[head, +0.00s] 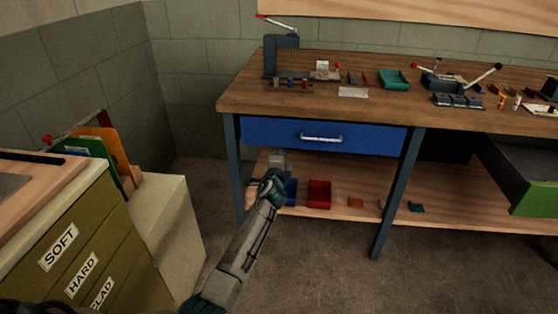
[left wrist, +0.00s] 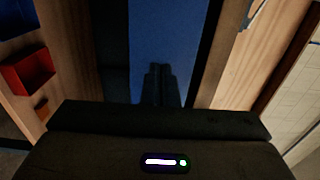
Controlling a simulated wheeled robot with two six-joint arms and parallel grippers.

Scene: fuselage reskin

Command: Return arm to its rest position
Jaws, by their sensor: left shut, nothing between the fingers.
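My left arm reaches up from the bottom of the head view, and its gripper (head: 279,158) is just below the blue drawer (head: 270,134) of the workbench. In the left wrist view the gripper's fingers (left wrist: 158,84) are together with nothing between them, and the blue drawer front (left wrist: 185,35) lies beyond them. I cannot tell whether the fingers touch the drawer. The drawer looks closed, with a silver handle (head: 321,138) to the right of the gripper. My right gripper is in neither view.
The workbench top (head: 240,97) holds an arbor press (head: 282,55), a green tray (head: 394,79) and small tools. The lower shelf has a red bin (head: 319,192). A green-fronted open drawer (head: 535,198) juts out at right. An olive cabinet (head: 80,250) stands at left. Floor between is clear.

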